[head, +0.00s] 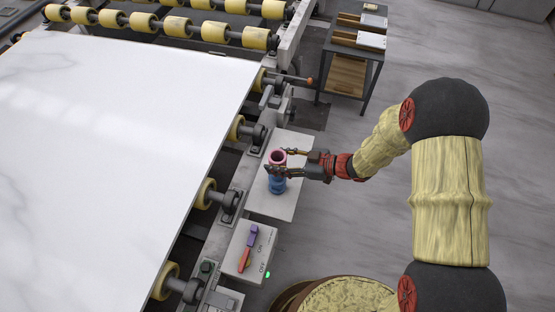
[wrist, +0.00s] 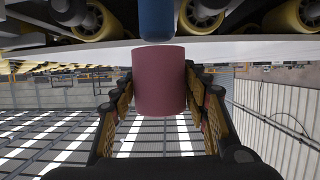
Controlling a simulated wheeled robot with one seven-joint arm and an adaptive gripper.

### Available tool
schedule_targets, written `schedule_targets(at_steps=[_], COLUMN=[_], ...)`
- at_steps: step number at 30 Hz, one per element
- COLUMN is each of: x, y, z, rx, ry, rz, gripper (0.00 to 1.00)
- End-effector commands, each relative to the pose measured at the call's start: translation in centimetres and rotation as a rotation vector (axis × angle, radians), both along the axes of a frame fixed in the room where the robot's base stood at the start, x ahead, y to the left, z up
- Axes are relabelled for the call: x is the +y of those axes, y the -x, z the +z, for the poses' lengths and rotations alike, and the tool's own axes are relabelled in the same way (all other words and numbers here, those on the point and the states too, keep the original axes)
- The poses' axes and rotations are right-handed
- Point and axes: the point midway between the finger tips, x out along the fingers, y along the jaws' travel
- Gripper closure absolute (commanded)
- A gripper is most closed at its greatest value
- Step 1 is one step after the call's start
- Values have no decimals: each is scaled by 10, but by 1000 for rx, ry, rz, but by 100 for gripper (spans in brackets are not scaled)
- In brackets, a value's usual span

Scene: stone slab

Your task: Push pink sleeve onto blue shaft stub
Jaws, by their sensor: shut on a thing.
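The pink sleeve (head: 277,155) is an open-ended tube held upright directly above the blue shaft stub (head: 277,186). My gripper (head: 281,161) comes in from the right and is shut on the sleeve, one finger on each side. The wrist view is upside down: the sleeve (wrist: 159,82) sits between the fingers (wrist: 160,95), and the stub (wrist: 157,18) appears above it in line.
The stub stands on a pale plate (head: 270,207) beside the roller frame. A large white slab (head: 110,120) lies to the left. A switch box (head: 250,252) with a red and purple lever is in front. A small cart (head: 350,60) stands behind; open floor lies right.

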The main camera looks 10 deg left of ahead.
Motion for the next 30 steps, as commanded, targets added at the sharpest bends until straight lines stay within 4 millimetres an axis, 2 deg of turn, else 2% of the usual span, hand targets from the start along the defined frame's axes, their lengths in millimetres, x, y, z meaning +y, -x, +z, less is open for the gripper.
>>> schedule_targets(at_steps=[14, 30], x=[0, 0], y=[0, 0], z=[0, -12], rx=[0, -1], ry=[0, 0], rz=[0, 0], gripper=[82, 82])
